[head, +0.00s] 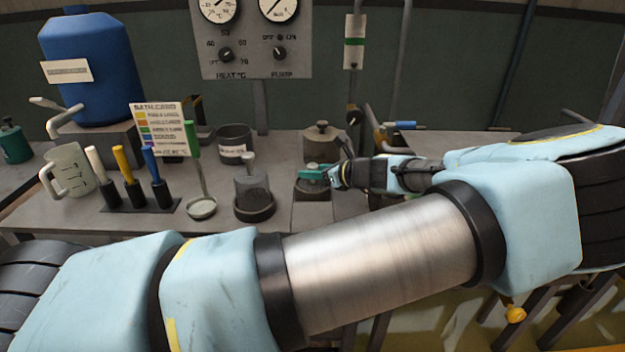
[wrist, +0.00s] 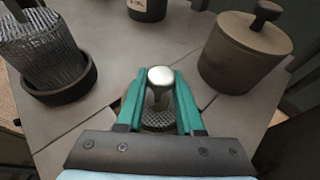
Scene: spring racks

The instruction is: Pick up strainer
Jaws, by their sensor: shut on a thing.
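The strainer (wrist: 159,121) looks like a round, dark, perforated piece with a pale rounded knob on a stem. In the wrist view it stands upright between my gripper's green fingers. My gripper (wrist: 160,80) is shut on the knob's stem, one finger on each side.
A mesh cylinder (head: 252,187) stands in a dark dish left of my gripper. A lidded pot (head: 323,146) is behind it. A ladle (head: 202,208) with a green handle, a rack with several coloured handles, a jug (head: 70,168) and a blue tank (head: 92,70) are further left.

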